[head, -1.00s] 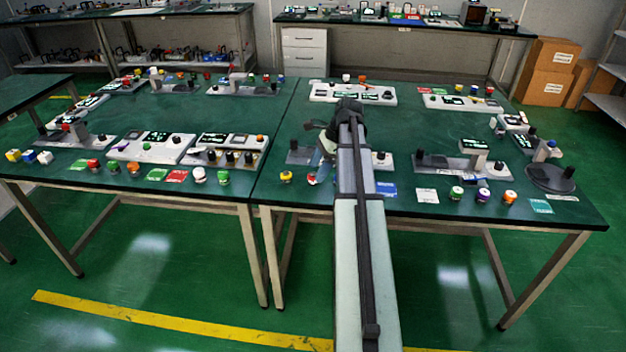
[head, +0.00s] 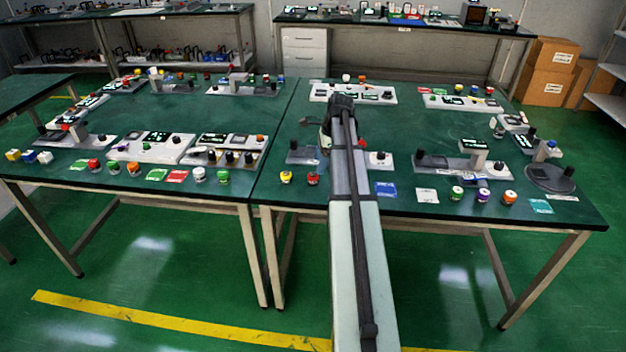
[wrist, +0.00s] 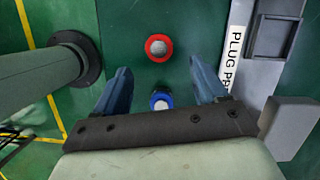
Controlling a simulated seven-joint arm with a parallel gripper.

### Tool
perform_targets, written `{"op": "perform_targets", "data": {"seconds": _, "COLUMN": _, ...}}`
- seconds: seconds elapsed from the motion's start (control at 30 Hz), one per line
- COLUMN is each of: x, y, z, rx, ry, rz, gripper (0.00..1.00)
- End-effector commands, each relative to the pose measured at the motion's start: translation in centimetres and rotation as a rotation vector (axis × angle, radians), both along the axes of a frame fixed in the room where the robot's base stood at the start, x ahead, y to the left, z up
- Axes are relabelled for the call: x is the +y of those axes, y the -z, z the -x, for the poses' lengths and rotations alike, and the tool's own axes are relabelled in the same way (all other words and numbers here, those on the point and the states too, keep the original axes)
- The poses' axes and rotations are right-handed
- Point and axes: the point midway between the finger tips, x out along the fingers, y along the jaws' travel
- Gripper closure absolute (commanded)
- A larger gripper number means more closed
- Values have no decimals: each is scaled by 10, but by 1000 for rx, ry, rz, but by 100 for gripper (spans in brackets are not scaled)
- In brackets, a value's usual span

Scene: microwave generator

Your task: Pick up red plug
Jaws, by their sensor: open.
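In the wrist view, a red plug (wrist: 159,47) with a round whitish centre stands on the green table top, a little beyond the fingertips. A blue plug (wrist: 161,100) with a pale centre lies between the fingers, nearer the palm. My gripper (wrist: 160,68) is open, its two blue fingers apart with nothing held. In the head view my arm hides most of the gripper. A red-topped piece (head: 313,179) stands near the table's front edge there; I cannot tell if it is the same plug.
A grey panel with a "PLUG PR…" label (wrist: 235,58) lies right of the fingers. A dark round base with a post (wrist: 80,55) is at the left. A yellow-topped piece (head: 286,177) and a blue card (head: 385,189) are near the front edge.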

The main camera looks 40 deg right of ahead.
Motion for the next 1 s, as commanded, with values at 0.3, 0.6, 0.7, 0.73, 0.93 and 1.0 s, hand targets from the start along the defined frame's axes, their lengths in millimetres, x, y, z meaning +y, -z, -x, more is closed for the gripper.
{"op": "perform_targets", "data": {"seconds": 0.3, "x": 6, "y": 15, "z": -3, "rx": 1, "ry": -1, "rz": -1, "gripper": 28}}
{"op": "perform_targets", "data": {"seconds": 0.6, "x": 18, "y": 48, "z": -11, "rx": 0, "ry": 2, "rz": 0, "gripper": 28}}
{"op": "perform_targets", "data": {"seconds": 0.7, "x": 18, "y": 52, "z": -12, "rx": 0, "ry": 2, "rz": 0, "gripper": 28}}
{"op": "perform_targets", "data": {"seconds": 0.73, "x": 18, "y": 52, "z": -12, "rx": 0, "ry": 2, "rz": 0, "gripper": 28}}
{"op": "perform_targets", "data": {"seconds": 0.93, "x": 18, "y": 52, "z": -12, "rx": 0, "ry": 2, "rz": 0, "gripper": 32}}
{"op": "perform_targets", "data": {"seconds": 1.0, "x": 18, "y": 52, "z": -12, "rx": -1, "ry": 2, "rz": -1, "gripper": 39}}
